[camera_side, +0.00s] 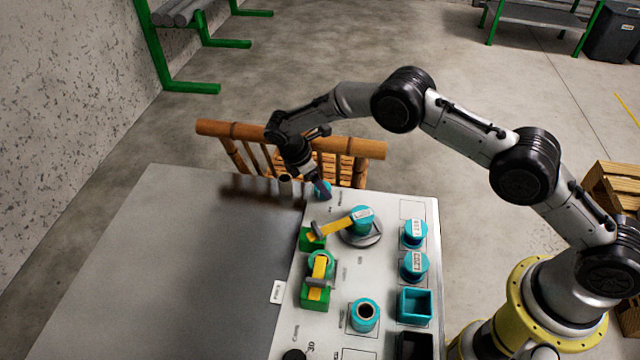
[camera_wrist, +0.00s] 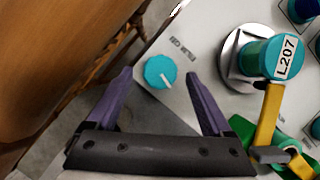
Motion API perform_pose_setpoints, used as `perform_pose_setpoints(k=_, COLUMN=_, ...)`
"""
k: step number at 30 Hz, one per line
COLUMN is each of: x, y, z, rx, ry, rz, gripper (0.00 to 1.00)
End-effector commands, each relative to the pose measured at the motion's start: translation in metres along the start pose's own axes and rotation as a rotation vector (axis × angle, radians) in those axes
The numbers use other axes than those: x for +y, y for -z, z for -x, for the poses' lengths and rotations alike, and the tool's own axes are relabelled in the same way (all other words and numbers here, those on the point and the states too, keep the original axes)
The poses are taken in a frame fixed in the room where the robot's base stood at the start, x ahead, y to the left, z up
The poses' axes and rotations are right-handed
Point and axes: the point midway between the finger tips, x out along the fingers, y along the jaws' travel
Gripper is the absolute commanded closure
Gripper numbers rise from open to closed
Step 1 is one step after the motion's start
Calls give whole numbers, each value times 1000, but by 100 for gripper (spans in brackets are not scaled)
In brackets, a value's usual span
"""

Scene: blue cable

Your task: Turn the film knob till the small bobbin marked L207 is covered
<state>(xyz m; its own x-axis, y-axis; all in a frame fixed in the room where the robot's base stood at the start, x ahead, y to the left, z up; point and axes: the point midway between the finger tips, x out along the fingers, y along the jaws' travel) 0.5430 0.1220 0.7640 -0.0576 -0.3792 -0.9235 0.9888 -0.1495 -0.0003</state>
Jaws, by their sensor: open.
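The film knob (camera_wrist: 160,72) is a teal dial with a white pointer line, at the panel's far edge; in the side view the knob (camera_side: 322,189) is partly hidden by my gripper. My gripper (camera_wrist: 157,80) is open, with its purple fingers on either side of the knob in the wrist view; I cannot tell if they touch it. The teal bobbin marked L207 (camera_wrist: 262,58) sits on a round grey metal disc (camera_wrist: 232,70). A yellow strip (camera_wrist: 268,112) runs from this bobbin to a green block (camera_side: 306,240). The bobbin (camera_side: 361,216) also shows in the side view.
Two more labelled teal bobbins (camera_side: 413,266) stand at the panel's right. A second green block (camera_side: 314,298) with a yellow strip, a teal ring (camera_side: 364,314) and a teal square bin (camera_side: 414,305) are nearer. A bamboo chair (camera_side: 360,148) stands behind the table.

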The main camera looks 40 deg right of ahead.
Motion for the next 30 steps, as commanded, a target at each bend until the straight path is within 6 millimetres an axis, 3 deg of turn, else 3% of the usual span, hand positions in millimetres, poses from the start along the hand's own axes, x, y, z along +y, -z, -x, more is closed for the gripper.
perform_pose_setpoints(k=9, x=1, y=1, z=69, rx=3, ry=-5, rz=-1, gripper=15)
perform_pose_setpoints(k=15, x=0, y=0, z=103, rx=2, ry=-2, rz=-1, gripper=15)
perform_pose_setpoints(k=21, x=0, y=0, z=120, rx=1, ry=0, rz=-1, gripper=15)
perform_pose_setpoints(k=30, x=0, y=0, z=123, rx=1, ry=1, rz=-1, gripper=15)
